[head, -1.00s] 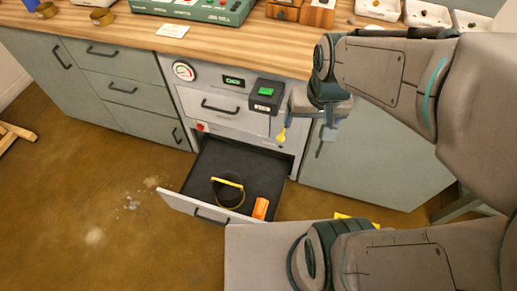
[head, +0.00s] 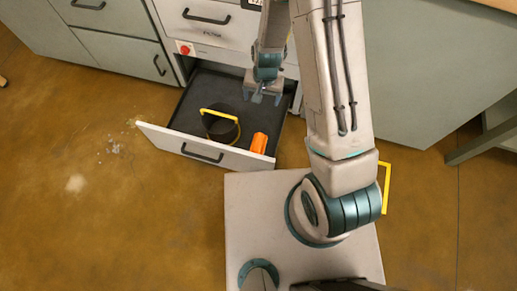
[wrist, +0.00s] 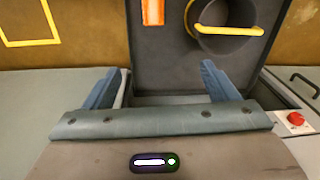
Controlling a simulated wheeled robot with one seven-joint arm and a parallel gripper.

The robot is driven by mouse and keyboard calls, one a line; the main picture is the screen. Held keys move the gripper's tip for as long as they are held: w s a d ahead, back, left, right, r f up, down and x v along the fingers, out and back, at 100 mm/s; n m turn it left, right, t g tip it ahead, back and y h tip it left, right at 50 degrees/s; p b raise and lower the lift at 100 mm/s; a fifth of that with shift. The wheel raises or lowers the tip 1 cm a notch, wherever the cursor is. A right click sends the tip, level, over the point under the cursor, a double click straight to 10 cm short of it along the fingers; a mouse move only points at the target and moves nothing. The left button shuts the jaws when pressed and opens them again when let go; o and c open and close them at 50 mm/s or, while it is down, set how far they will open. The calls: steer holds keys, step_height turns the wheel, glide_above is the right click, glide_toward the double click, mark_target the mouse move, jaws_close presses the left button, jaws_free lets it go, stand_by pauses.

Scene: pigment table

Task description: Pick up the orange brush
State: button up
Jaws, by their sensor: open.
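The orange brush (head: 259,143) lies in the front right part of the open drawer (head: 186,110), near its front panel. Only part of the brush (wrist: 153,11) shows at the top edge of the wrist view. My gripper (head: 265,96) is open and empty, over the back right part of the drawer. In the wrist view its two fingers (wrist: 160,72) stand wide apart, with the brush ahead of them and not between them. The exact height of the fingers above the drawer floor is hard to tell.
A dark round container with a yellow handle (head: 228,116) stands in the drawer left of the brush. A red button (head: 185,48) is on the cabinet front at upper left. A yellow frame (head: 386,188) shows near my base. Brown floor lies open at left.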

mark_target(258, 142)
steer(key=shift+m+g+h, duration=0.3)
steer(key=shift+m, duration=0.1)
steer(key=s+f+b, duration=0.1)
steer(key=f+b, duration=0.1)
steer(key=f, duration=0.7)
steer(key=f+b, duration=0.3)
steer(key=f, duration=0.6)
steer(key=s+a+f+b, duration=0.1)
steer(key=f+b, duration=0.2)
steer(key=f, duration=0.5)
steer(key=shift+s+a+f, duration=0.1)
steer(key=shift+s+f, duration=0.2)
steer(key=shift+f, duration=0.1)
steer(key=shift+a+f+b, duration=0.1)
steer(key=shift+f+b, duration=1.55)
steer(key=shift+f, duration=1.25)
steer(key=shift+r, duration=0.1)
steer(key=c, duration=1.1)
